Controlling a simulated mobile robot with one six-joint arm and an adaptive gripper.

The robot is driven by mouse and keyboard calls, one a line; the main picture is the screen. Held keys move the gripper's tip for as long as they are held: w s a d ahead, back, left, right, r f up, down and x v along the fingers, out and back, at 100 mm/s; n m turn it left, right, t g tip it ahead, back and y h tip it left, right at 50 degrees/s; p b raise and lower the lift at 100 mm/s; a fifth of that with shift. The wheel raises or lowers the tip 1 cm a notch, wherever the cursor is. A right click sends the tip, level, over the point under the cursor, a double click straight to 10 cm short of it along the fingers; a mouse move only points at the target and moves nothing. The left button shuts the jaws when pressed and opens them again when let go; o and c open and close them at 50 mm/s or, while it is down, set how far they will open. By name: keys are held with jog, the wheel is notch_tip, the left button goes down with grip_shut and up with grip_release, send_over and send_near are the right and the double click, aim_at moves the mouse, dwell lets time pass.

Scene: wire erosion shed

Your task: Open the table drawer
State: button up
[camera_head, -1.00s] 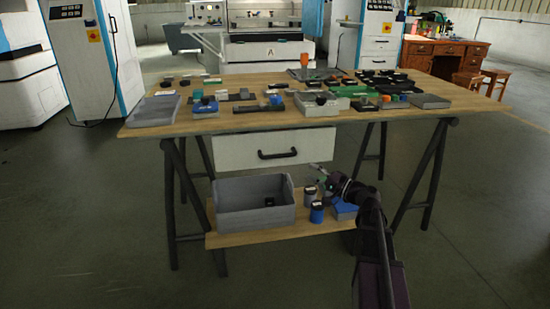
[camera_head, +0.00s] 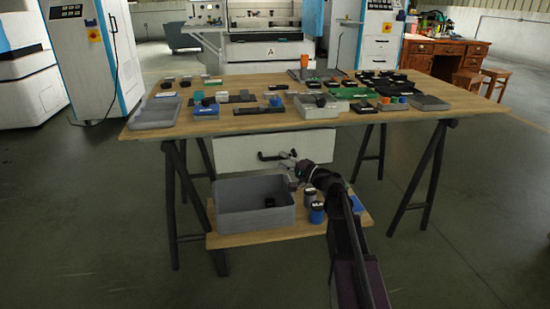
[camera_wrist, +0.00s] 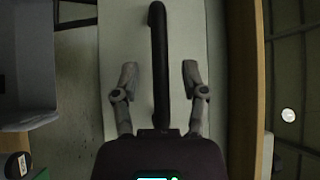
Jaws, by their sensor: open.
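The table drawer (camera_head: 236,155) is a white front under the wooden tabletop and looks shut. Its black bar handle (camera_head: 270,156) is partly hidden by my gripper in the head view. My gripper (camera_head: 291,165) is in front of the drawer at the handle's right part. In the wrist view the handle (camera_wrist: 158,60) runs up the picture between the two spread fingers of my gripper (camera_wrist: 159,82). The fingers stand on either side of the handle with gaps. They do not look to be touching it. The drawer front (camera_wrist: 130,35) lies behind it.
A grey bin (camera_head: 232,215) stands on the lower wooden shelf (camera_head: 270,237), left of my arm. Blue and dark jars (camera_head: 316,212) stand beside it. The tabletop (camera_head: 255,122) carries several parts and trays. Black trestle legs (camera_head: 428,180) flank the drawer.

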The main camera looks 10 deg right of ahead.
jog(key=shift+x, duration=1.25)
